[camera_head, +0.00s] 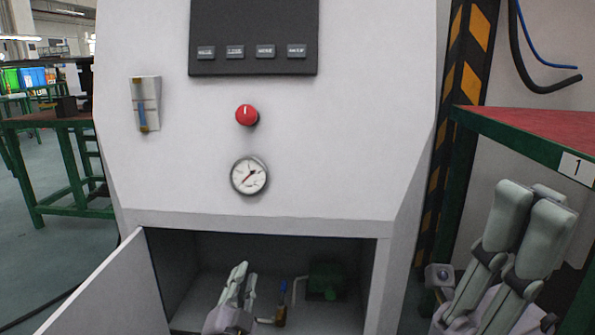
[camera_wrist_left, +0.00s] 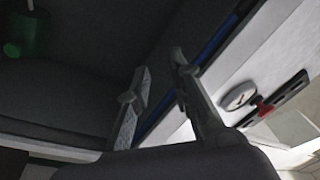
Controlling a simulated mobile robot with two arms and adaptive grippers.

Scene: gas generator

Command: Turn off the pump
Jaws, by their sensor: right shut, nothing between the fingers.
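The green pump (camera_head: 326,281) sits inside the open lower compartment of the white cabinet; a green part (camera_wrist_left: 30,35) shows at the top left of the left wrist view. A small valve with a blue handle (camera_head: 283,287) stands upright on a pipe left of the pump. A red knob (camera_head: 246,115) with a white mark is on the front panel, above a round gauge (camera_head: 249,176). My left gripper (camera_head: 241,276) is in the compartment opening, left of the valve and apart from it. Its fingers (camera_wrist_left: 160,68) are parted with nothing between them. My right gripper (camera_head: 532,195) is shut and empty at the right.
The compartment door (camera_head: 105,295) stands open to the left. A dark panel with several buttons (camera_head: 252,38) is above the knob. A red-topped green table (camera_head: 530,135) stands at the right, near my right gripper. Another green table (camera_head: 60,160) stands at the left.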

